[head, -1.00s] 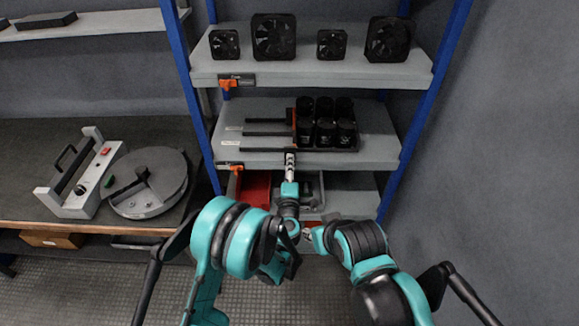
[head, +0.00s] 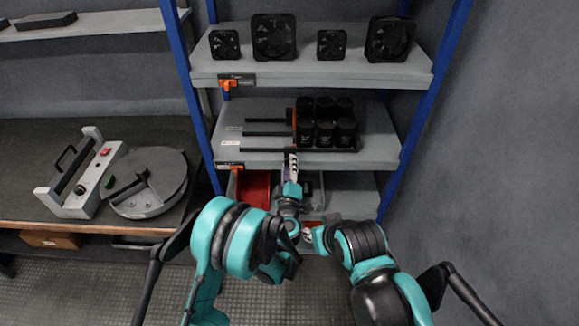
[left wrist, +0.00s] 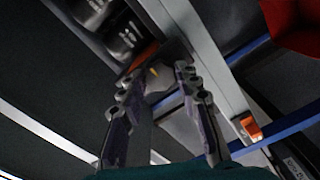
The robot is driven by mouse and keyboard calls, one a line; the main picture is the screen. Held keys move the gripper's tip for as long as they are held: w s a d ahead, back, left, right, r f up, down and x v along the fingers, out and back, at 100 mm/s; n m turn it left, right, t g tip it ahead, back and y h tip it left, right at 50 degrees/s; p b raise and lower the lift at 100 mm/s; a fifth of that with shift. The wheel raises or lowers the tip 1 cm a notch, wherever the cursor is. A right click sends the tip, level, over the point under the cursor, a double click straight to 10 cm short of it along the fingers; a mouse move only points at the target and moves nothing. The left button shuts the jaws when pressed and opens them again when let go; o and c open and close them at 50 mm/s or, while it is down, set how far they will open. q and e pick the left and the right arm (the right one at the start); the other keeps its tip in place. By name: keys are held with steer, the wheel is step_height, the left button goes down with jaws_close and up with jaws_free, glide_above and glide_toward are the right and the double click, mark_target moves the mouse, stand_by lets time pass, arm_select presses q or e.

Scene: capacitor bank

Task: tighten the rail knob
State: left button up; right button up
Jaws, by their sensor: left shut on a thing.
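The rail knob (left wrist: 158,76) is a grey, round-looking piece with a small yellow mark, seen between the fingers in the left wrist view. My left gripper (head: 291,160) reaches the front edge of the middle shelf, and its fingers (left wrist: 158,90) are shut on the knob from both sides. In the head view my gripper hides the knob. An orange rail piece (left wrist: 145,53) lies just beyond the knob; an orange strip (head: 294,117) also stands beside the black capacitors (head: 325,125). My right arm's end is low at the centre, and its fingers cannot be made out.
Fans (head: 273,37) stand on the top shelf (head: 310,72). Below the middle shelf (head: 375,145) are a red bin (head: 254,188) and a grey bin (head: 312,187). Blue posts (head: 428,90) flank the rack. A bench (head: 40,145) with equipment stands left.

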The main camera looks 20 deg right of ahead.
arm_select(q)
steer(key=shift+c, duration=0.2)
steer(key=o, duration=1.2)
steer(key=shift+c, duration=0.2)
steer(key=shift+r, duration=0.1)
steer(key=shift+o, duration=1.4)
steer(key=r, duration=0.4)
steer(key=shift+w+d+r, duration=0.1)
steer(key=shift+w+r, duration=0.2)
steer(key=shift+w, duration=0.1)
steer(key=r, duration=0.2)
steer(key=s+r, duration=0.1)
steer(key=r, duration=0.1)
steer(key=shift+s+r, duration=0.1)
steer(key=shift+r, duration=0.3)
steer(key=shift+c, duration=1.4)
steer(key=shift+w+r, duration=0.2)
steer(key=shift+w, duration=0.05)
